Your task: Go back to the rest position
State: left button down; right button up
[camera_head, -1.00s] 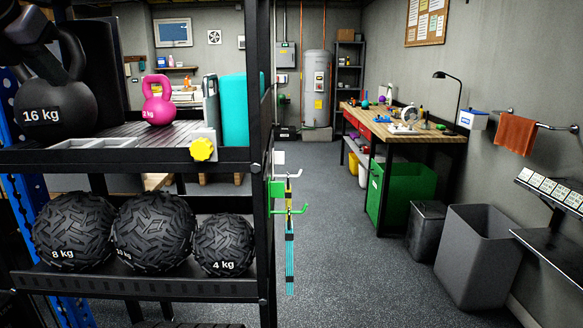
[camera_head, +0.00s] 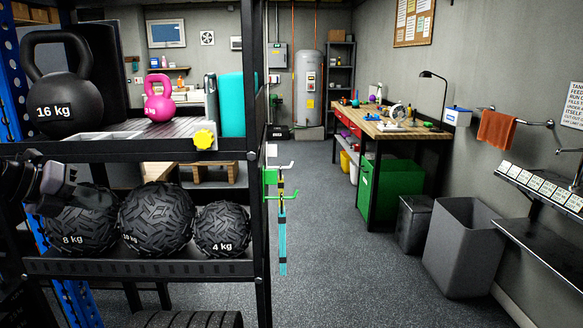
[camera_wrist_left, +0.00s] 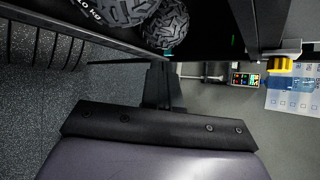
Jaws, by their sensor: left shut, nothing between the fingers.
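My left gripper (camera_head: 62,188) is the dark shape at the left edge of the head view. It is shut with nothing in it, in front of the rack's lower shelf, and covers part of the 8 kg ball (camera_head: 82,222). In the left wrist view my gripper (camera_wrist_left: 160,85) points away from the camera, with the rack shelf above it and the floor below. My right gripper is not in view.
The rack's upper shelf holds a 16 kg kettlebell (camera_head: 64,98) and a pink kettlebell (camera_head: 158,98). Balls (camera_head: 157,220) fill the lower shelf. Green hooks (camera_head: 272,178) stick out from the rack's right side. The floor (camera_head: 335,240) to the right is clear up to the grey bins (camera_head: 462,250).

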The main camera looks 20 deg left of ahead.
pick_arm(q)
jog(key=s+d+f+n+t, duration=0.15)
jog(key=d+f+n, duration=0.3)
jog(key=f, duration=0.45)
jog(key=s+d+f+n+t, duration=0.1)
jog(key=s+d+f+n, duration=0.3)
jog(key=f, duration=0.5)
jog(key=s+d+f+n+t, duration=0.2)
jog(key=f+n, duration=0.4)
jog(key=f, duration=0.3)
jog(key=s+d+f+n+g+y, duration=0.1)
jog(key=s+d+f+n+g, duration=0.1)
jog(key=s+d+f+n, duration=0.4)
jog(key=s+d+f+n+g+y, duration=0.1)
jog(key=s+d+f+n, duration=0.6)
jog(key=d, duration=0.7)
jog(key=shift+d+g+y, duration=0.2)
jog(key=shift+g+y, duration=0.1)
jog(key=shift+g, duration=0.15)
jog(key=shift+a, duration=0.1)
